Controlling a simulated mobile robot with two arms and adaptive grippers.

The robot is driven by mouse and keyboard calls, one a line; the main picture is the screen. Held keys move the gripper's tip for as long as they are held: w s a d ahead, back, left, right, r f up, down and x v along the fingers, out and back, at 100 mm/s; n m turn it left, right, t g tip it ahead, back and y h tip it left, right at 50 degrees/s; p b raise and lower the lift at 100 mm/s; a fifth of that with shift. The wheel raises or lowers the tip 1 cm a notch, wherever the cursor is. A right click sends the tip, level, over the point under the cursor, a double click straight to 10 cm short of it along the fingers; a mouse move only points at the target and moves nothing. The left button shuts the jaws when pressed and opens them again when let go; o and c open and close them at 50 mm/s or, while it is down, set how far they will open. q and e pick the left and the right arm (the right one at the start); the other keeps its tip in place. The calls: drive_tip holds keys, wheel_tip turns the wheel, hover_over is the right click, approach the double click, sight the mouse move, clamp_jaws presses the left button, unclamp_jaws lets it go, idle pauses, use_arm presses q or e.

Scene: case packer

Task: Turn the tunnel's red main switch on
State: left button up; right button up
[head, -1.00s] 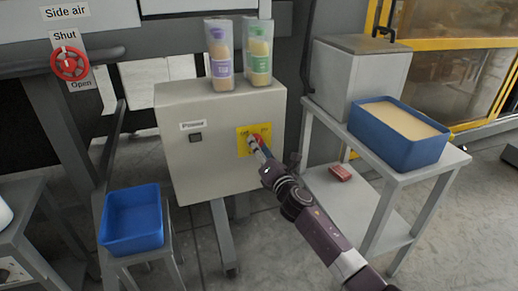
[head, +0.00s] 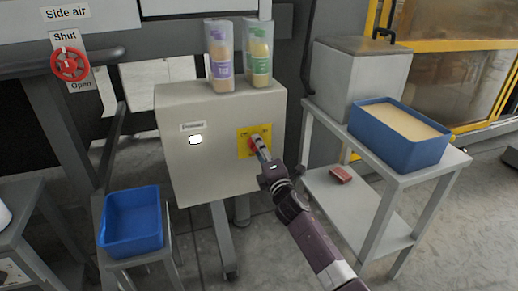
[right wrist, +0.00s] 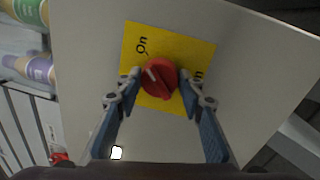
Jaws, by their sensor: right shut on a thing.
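The red main switch (right wrist: 159,77) is a round knob on a yellow plate (right wrist: 171,47). The plate is on the front of the grey cabinet (head: 195,171) in the head view. A white mark on the knob points to the upper left in the right wrist view, roughly towards the "On" label. A second label is partly hidden by a finger. My right gripper (right wrist: 160,84) has one finger on each side of the knob and is shut on it; it also shows in the head view (head: 259,148). The small power window (head: 195,140) is lit white. My left gripper is not in view.
A blue bin (head: 133,243) is at lower left. A tan-filled blue tub (head: 392,155) stands on a side table at right. A red valve wheel (head: 69,64) is at upper left.

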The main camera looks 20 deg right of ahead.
drive_tip(key=shift+f, duration=0.1)
idle(0.3)
drive_tip(key=o, duration=1.2)
drive_tip(key=shift+c, duration=0.2)
drive_tip(key=s, duration=1.2)
drive_tip(key=shift+d+f, duration=0.2)
drive_tip(key=shift+f, duration=0.25)
